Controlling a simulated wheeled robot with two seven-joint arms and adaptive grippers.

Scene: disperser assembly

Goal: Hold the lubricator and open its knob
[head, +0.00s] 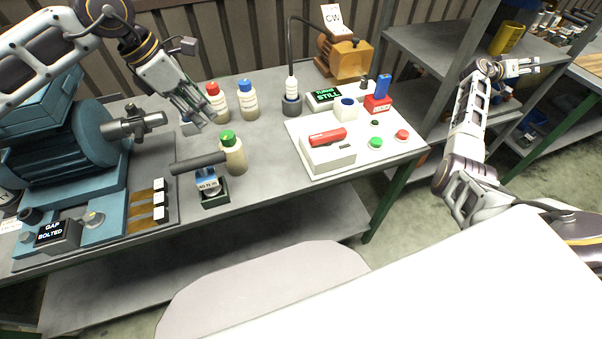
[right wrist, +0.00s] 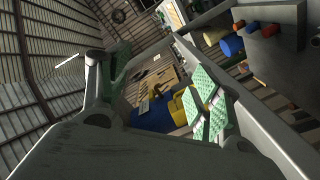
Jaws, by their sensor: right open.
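No part is clearly marked as the lubricator, and I cannot tell which one it is. Bottles with a red cap (head: 217,103), a blue cap (head: 248,101) and a green cap (head: 233,155) stand upright on the grey bench (head: 270,170). My left gripper (head: 205,118) points down over the bench, just left of the red-capped bottle; its fingers overlap in view, so I cannot tell whether they are apart. A small pale part (head: 188,128) is partly hidden by it. My right gripper (head: 537,67) is open and empty, away from the bench; its spread fingers show in the right wrist view (right wrist: 160,92).
A blue machine (head: 65,150) with a grey shaft (head: 135,124) stands left. A grey bar (head: 197,163) sits on a small stand before the green-capped bottle. A white panel (head: 405,147) with buttons lies right. Shelves (head: 440,50) stand behind my right arm. The bench's front middle is clear.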

